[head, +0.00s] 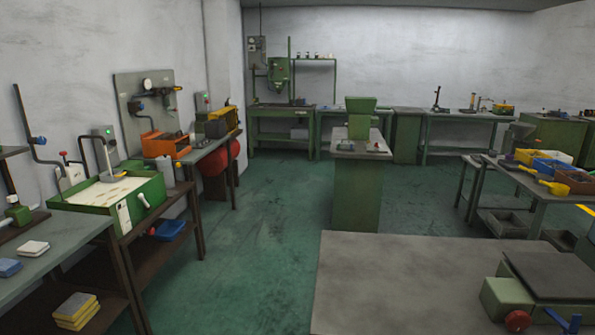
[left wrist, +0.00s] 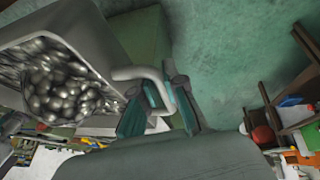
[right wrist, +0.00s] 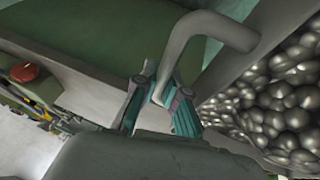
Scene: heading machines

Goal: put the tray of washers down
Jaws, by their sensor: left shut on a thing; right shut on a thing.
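The tray of washers is a grey metal tray (left wrist: 88,28) filled with shiny rounded metal pieces, with a bent bar handle at each end. It shows at the left of the left wrist view and at the right of the right wrist view (right wrist: 222,72). My left gripper (left wrist: 160,92) is shut on one handle. My right gripper (right wrist: 160,92) is shut on the other handle. Neither the tray nor the grippers show in the head view. I cannot tell what is directly under the tray.
In the head view a grey worktop (head: 405,275) fills the lower right, bare at its left part. A green device with a red knob (head: 517,320) stands on its right. A green pedestal machine (head: 357,190) stands behind. Open green floor (head: 262,235) lies left of the worktop.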

